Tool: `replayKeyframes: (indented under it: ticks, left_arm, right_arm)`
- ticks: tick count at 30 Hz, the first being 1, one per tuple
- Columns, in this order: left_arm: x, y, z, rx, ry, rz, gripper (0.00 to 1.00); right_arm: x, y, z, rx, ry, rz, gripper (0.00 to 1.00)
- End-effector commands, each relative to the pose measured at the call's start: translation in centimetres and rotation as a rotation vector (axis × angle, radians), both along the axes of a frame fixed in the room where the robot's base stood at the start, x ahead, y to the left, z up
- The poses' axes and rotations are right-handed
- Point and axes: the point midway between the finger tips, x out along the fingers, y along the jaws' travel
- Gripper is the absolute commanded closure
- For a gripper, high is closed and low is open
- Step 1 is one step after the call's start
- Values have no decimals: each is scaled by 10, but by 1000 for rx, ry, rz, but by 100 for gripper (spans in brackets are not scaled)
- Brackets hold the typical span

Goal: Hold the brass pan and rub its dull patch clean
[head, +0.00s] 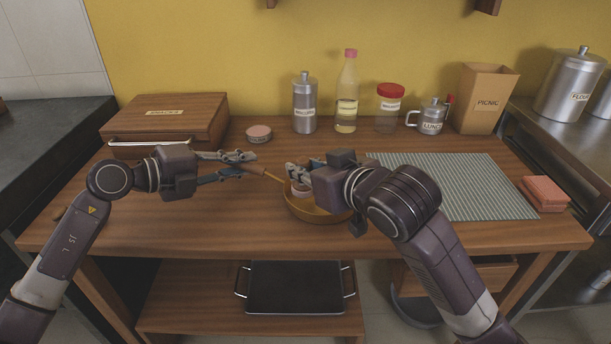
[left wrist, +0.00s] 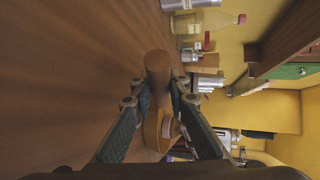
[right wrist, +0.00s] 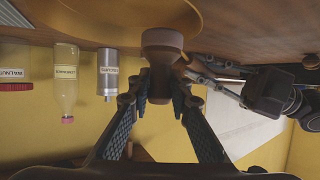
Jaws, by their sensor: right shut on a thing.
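The brass pan (head: 318,214) sits on the wooden table, its brown handle (head: 262,173) pointing up and left. My left gripper (head: 243,166) is open at the handle's end; in the left wrist view the handle (left wrist: 158,68) lies between its spread fingertips. I cannot tell whether the pad touches the pan's bottom. The dull patch is not visible; my right gripper and arm cover part of the pan.
A ribbed grey mat (head: 455,188) and pink sponges (head: 544,193) lie to the right. A round pink-topped tin (head: 259,133), steel canister (head: 305,105), bottle (head: 346,100), jar (head: 388,112) and wooden box (head: 172,120) stand behind.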

Motion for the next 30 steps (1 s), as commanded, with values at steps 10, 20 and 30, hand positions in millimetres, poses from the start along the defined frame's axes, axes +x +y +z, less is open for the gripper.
replayKeyframes:
  ticks: [10, 20, 30]
  left_arm:
    - [0, 0, 0, 1, 1, 0, 88]
    - [0, 0, 0, 1, 1, 0, 88]
    - [0, 0, 0, 1, 1, -1, 88]
  right_arm:
    - [1, 0, 34, 1, -4, 0, 100]
    - [0, 0, 50, 1, -2, 0, 100]
    - [0, 0, 49, 1, -2, 0, 100]
